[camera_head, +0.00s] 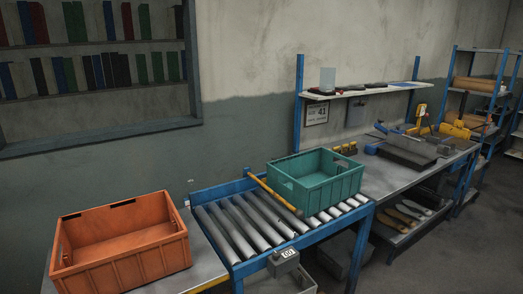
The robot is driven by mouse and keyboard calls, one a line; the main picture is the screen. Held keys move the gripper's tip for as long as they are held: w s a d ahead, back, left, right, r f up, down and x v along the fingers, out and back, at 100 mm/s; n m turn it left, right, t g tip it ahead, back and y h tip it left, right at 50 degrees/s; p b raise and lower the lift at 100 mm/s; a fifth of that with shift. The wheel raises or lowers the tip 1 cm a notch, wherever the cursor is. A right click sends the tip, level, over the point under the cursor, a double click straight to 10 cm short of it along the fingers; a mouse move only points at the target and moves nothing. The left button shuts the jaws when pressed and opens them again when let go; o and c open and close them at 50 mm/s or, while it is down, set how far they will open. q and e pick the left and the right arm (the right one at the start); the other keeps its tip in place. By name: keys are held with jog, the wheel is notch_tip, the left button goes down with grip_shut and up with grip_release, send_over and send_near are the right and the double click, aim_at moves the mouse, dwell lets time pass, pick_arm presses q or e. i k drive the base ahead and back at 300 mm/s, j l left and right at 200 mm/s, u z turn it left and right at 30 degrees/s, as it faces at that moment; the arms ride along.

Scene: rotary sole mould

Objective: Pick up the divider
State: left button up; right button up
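No part is clearly marked as the divider. A yellow bar (274,195) lies across the roller conveyor, just left of the teal crate (318,183); it may be the divider, but I cannot tell. A pale upright sheet (327,80) stands on the wall shelf and could also be a divider. Neither of my grippers is in view.
An orange crate (121,252), looking empty, stands on the left table (205,270). The teal crate sits on the roller conveyor (232,228). The bench (372,183) at right holds tools and a dark slab (407,152). The conveyor's left rollers are clear.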

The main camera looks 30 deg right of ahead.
aim_at(410, 144)
jog(key=l, duration=0.75)
jog(key=i+l, duration=0.15)
jog(key=l, duration=1.4)
jog(key=i+l, duration=0.15)
jog(key=l, duration=1.4)
jog(key=i+l, duration=0.15)
jog(key=l, duration=1.4)
jog(key=i+z, duration=0.05)
